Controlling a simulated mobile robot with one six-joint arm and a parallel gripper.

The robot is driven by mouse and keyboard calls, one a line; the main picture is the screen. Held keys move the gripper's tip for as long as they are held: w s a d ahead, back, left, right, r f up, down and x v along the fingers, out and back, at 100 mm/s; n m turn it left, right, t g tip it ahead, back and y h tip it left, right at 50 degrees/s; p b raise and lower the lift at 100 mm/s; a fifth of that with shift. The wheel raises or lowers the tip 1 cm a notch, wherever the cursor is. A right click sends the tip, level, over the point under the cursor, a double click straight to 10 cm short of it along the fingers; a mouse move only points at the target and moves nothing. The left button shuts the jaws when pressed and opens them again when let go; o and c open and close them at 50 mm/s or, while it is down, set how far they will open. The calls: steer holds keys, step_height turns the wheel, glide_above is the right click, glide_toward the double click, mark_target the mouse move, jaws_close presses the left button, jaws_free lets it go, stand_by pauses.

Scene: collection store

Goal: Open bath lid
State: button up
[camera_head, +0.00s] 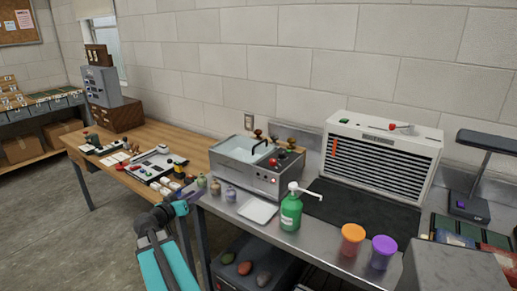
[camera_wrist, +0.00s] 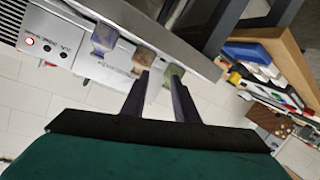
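The bath (camera_head: 262,180) is a steel box on the metal bench, with controls on its front. Its top looks pale and bluish; I cannot tell whether this is a clear lid or open water. In the wrist view, a panel with a red button, probably the bath's front (camera_wrist: 42,42), shows at upper left. My gripper (camera_wrist: 160,84) is open and empty, its two fingers apart. In that view the fingertips overlap small jars (camera_wrist: 145,60), with no clear contact. In the head view my arm is at the lower middle, left of the bench.
Small jars (camera_head: 215,187) and a white tray (camera_head: 257,211) sit in front of the bath. A green pump bottle (camera_head: 291,212), orange cup (camera_head: 352,239) and purple cup (camera_head: 383,252) stand right. A vented white unit (camera_head: 384,145) stands behind. Floor at left is clear.

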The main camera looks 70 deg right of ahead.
steer(key=s+d+r+m+g+h, duration=0.1)
steer(key=s+d+r+m, duration=0.1)
steer(key=s+d+r, duration=0.35)
steer(key=m+g+b, duration=0.2)
steer(key=g, duration=0.1)
glide_toward(255, 146)
steer(key=f, duration=0.1)
steer(key=shift+w+a+h, duration=0.15)
steer(key=shift+a+h, duration=0.25)
steer(key=shift+d, duration=0.1)
steer(key=p+x, duration=0.3)
steer(key=x, duration=0.8)
steer(key=shift+d+p, duration=0.25)
steer(key=shift+p, duration=0.15)
steer(key=shift+p+x, duration=0.3)
steer(key=shift+x, duration=0.75)
steer(key=shift+f, duration=0.1)
steer(key=shift+c, duration=0.2)
jaws_close()
